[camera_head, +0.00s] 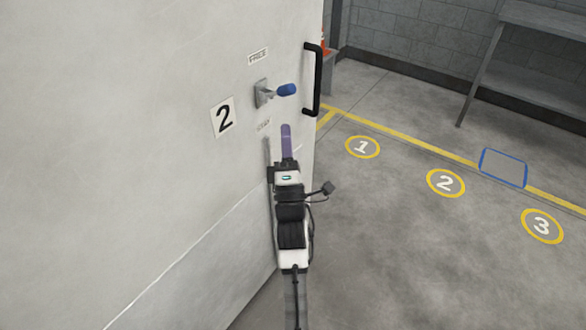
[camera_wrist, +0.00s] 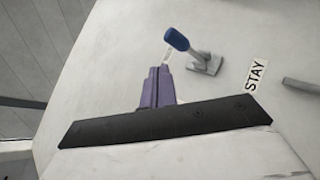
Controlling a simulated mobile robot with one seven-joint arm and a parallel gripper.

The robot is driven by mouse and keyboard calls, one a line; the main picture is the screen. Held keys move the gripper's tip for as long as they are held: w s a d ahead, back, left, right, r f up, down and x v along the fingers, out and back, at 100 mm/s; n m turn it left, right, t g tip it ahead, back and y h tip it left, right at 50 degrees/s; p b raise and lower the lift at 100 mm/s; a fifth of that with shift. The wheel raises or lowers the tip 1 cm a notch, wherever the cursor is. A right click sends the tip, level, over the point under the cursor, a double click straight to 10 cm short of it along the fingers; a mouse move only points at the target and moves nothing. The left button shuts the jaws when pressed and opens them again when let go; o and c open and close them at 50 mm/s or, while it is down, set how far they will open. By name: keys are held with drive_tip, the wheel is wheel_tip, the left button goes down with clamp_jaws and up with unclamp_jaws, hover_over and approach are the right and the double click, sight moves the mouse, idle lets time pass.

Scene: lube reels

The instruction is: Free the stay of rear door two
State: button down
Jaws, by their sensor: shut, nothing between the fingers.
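The white door marked with a black 2 (camera_head: 222,118) fills the left of the head view. On it is a grey metal mount with a blue-tipped lever (camera_head: 287,90), pointing right, below a small label that seems to read FREE (camera_head: 258,56). A STAY label (camera_head: 264,125) sits below the lever and is clear in the wrist view (camera_wrist: 256,75). The blue-tipped lever also shows in the wrist view (camera_wrist: 177,39). My gripper (camera_head: 286,128) has purple fingers held together and empty, just below the lever. In the wrist view the fingertips (camera_wrist: 159,72) are near the lever, apparently apart from it.
A black door handle (camera_head: 314,80) stands upright at the door's right edge. A grey bench (camera_head: 530,50) is at the back right. The floor right of the door is open, with yellow circles numbered 1 (camera_head: 363,147), 2 (camera_head: 446,183) and 3 (camera_head: 542,226).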

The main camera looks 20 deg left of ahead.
drive_tip(key=s+d, duration=0.4)
drive_tip(key=s, duration=0.1)
drive_tip(key=shift+s+f, duration=0.15)
drive_tip(key=shift+f, duration=0.2)
